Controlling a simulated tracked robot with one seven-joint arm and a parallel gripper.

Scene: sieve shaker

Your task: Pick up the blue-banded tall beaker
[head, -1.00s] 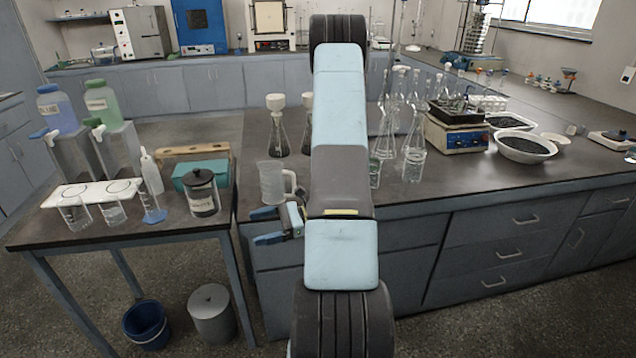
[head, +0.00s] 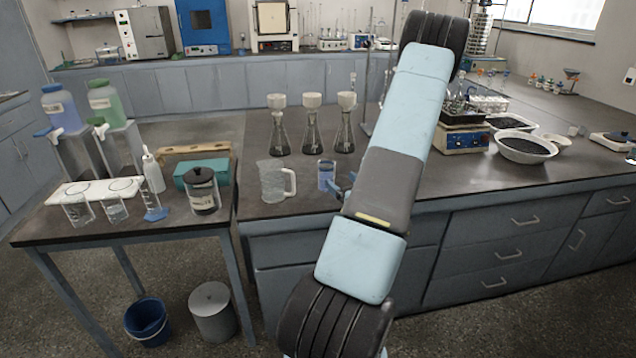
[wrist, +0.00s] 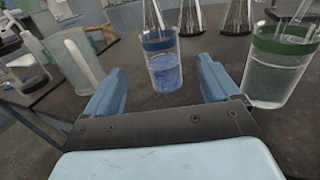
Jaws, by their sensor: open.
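The blue-banded tall beaker (head: 326,176) stands upright on the front of the dark bench, right of the clear jug. In the wrist view the blue-banded tall beaker (wrist: 164,70) shows a blue band near its rim, bluish contents and a rod leaning out. My gripper (wrist: 160,84) is open and empty. Its two blue fingers lie to the left and right of the beaker in the picture, with the beaker ahead of the gap, apart from them. In the head view my arm hides most of the gripper; a blue finger shows beside the beaker.
A green-banded beaker (wrist: 275,68) stands close beyond my right finger. The handled clear jug (head: 273,181) is left of the blue-banded beaker. Several funnel-topped flasks (head: 312,130) stand behind. A balance (head: 462,139) and a white bowl (head: 524,149) are farther right.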

